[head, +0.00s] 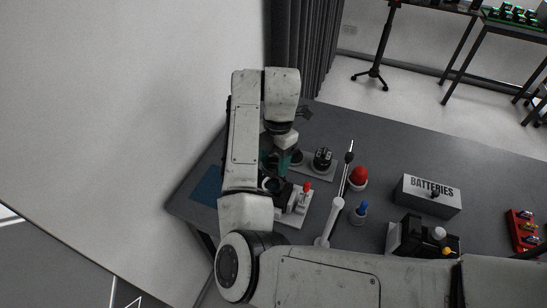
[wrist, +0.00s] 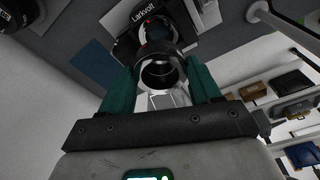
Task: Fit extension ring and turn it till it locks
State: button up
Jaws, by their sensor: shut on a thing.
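My gripper (wrist: 160,82) shows in the wrist view with two teal fingers. They are closed on the sides of a black extension ring (wrist: 159,73), whose round opening faces me. Behind the ring is a black camera body (wrist: 126,48) marked "Larkvolt". Its round mount shows just above the ring, which overlaps the mount's lower edge in this view; I cannot tell whether they touch. In the head view my gripper (head: 282,161) is over the table's left part, and my arm mostly hides the ring and camera body. A white fixture with a red knob (head: 307,186) stands beside them.
A grey tray (head: 318,172) holds a black lens-like part (head: 323,158) right of my gripper. A red dome (head: 358,177), a blue-topped piece (head: 361,209), a slim pole (head: 345,170) and a "BATTERIES" box (head: 428,197) stand further right. A blue mat (head: 207,187) lies left.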

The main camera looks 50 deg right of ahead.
jog(key=shift+f+b, duration=0.5)
jog(key=shift+f, duration=2.4)
jog(key=shift+f+p, duration=0.15)
jog(key=shift+p, duration=0.35)
jog(key=shift+f, duration=0.7)
dwell(1.5)
jog(key=shift+m, duration=1.6)
